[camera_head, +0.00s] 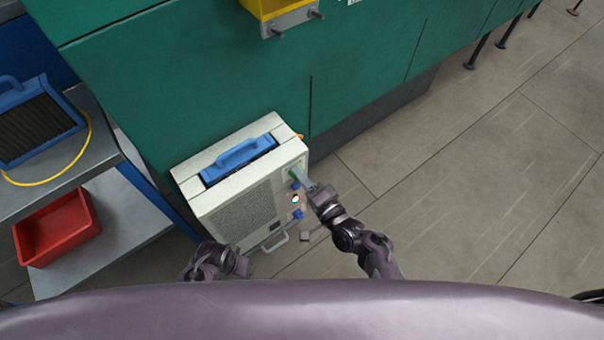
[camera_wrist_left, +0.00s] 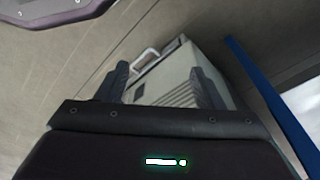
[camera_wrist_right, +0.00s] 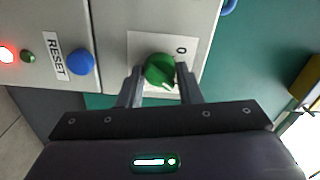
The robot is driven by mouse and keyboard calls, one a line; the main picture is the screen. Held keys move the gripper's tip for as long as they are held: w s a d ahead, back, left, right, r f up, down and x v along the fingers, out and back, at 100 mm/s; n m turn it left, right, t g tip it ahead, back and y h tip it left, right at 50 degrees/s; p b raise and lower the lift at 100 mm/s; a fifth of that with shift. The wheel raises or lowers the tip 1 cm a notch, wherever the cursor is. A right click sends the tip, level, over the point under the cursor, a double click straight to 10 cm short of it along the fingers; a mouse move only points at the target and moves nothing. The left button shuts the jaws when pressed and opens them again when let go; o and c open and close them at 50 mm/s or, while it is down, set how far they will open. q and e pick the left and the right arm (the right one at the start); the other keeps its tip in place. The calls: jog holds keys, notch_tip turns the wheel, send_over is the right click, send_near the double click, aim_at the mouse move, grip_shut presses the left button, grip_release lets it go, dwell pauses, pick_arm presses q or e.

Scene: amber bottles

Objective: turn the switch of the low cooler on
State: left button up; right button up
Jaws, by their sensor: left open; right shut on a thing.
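The low cooler (camera_head: 240,215) is a cream-white box with a grille and a blue handle on top, standing on the floor against the green cabinet. Its switch is a round green knob (camera_wrist_right: 160,72) on a white plate marked 0. My right gripper (camera_wrist_right: 160,80) is shut on the green knob, with one finger on each side; it also shows at the cooler's panel in the head view (camera_head: 302,178). My left gripper (camera_wrist_left: 160,85) is open and empty, apart from the cooler, with the cooler's grille and grey handle beyond its fingers. In the head view my left gripper is low, near the cooler's front.
Beside the knob are a blue RESET button (camera_wrist_right: 81,62), a small dark green lamp (camera_wrist_right: 28,57) and a lit red lamp (camera_wrist_right: 8,54). A grey shelf (camera_head: 100,120) with a red bin (camera_head: 58,228) stands at left.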

pick_arm(q)
jog(key=shift+s+a+f+p, duration=0.15)
jog(key=shift+f, duration=0.4)
jog(key=shift+s+a+f+p, duration=0.1)
jog(key=shift+s+f+p, duration=0.05)
jog(key=shift+f, duration=0.35)
jog(key=shift+s+a+f+p, duration=0.15)
jog(key=shift+f, duration=0.4)
pick_arm(e)
jog(key=shift+m, duration=1.2)
jog(key=o, duration=1)
jog(key=shift+c, duration=0.2)
pick_arm(q)
jog(key=f, duration=0.1)
jog(key=s+f, duration=0.1)
jog(key=a+f+p, duration=0.1)
jog(key=shift+s, duration=0.25)
pick_arm(e)
jog(key=v, duration=0.7)
jog(key=shift+s+d, duration=0.2)
jog(key=shift+s, duration=0.1)
